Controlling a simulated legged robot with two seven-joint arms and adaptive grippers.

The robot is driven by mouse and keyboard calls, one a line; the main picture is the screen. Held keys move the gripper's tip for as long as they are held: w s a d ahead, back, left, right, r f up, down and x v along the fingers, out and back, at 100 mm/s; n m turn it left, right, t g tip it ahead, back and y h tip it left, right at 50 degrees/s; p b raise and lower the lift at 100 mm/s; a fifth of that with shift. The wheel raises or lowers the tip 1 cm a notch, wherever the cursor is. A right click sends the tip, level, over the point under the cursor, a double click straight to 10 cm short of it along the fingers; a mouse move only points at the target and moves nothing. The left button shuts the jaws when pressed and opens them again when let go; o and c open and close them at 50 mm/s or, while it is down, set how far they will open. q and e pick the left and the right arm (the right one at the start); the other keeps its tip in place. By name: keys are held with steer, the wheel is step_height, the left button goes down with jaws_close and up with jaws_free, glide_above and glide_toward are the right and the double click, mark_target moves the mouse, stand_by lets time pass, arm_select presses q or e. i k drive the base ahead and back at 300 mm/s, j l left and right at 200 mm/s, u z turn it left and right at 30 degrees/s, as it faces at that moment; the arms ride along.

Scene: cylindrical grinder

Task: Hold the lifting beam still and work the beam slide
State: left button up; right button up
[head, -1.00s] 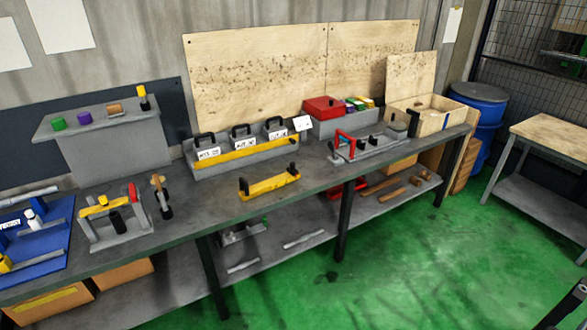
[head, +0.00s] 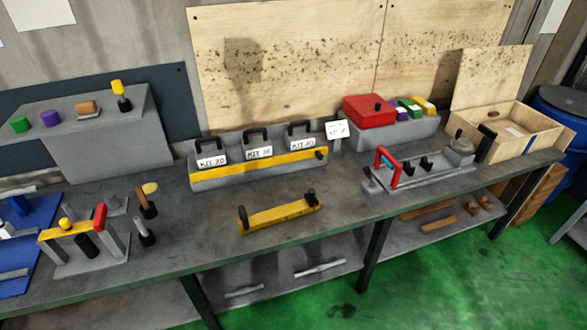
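A yellow bar (head: 278,216), which looks like the lifting beam, lies on the grey workbench (head: 200,240) near its front edge. A dark upright grip stands at its left end (head: 243,218) and a dark knob-like piece at its right end (head: 311,198). I cannot tell for sure which piece is the beam slide. Neither of my grippers shows in the head view, and nothing touches the bar.
A grey rack with kit boxes (head: 258,173) stands behind the bar. A stand with a yellow crossbar (head: 80,227) is at left. A grey fixture with a red handle (head: 388,167), a red box (head: 370,112) and a wooden crate (head: 510,130) are at right. Bench around the bar is clear.

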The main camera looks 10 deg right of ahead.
mark_target(310, 197)
steer(key=i+l+u, duration=0.2)
steer(key=i+l, duration=0.2)
steer(key=i+l+u, duration=0.2)
steer(key=i+l, duration=0.2)
steer(key=l, duration=0.15)
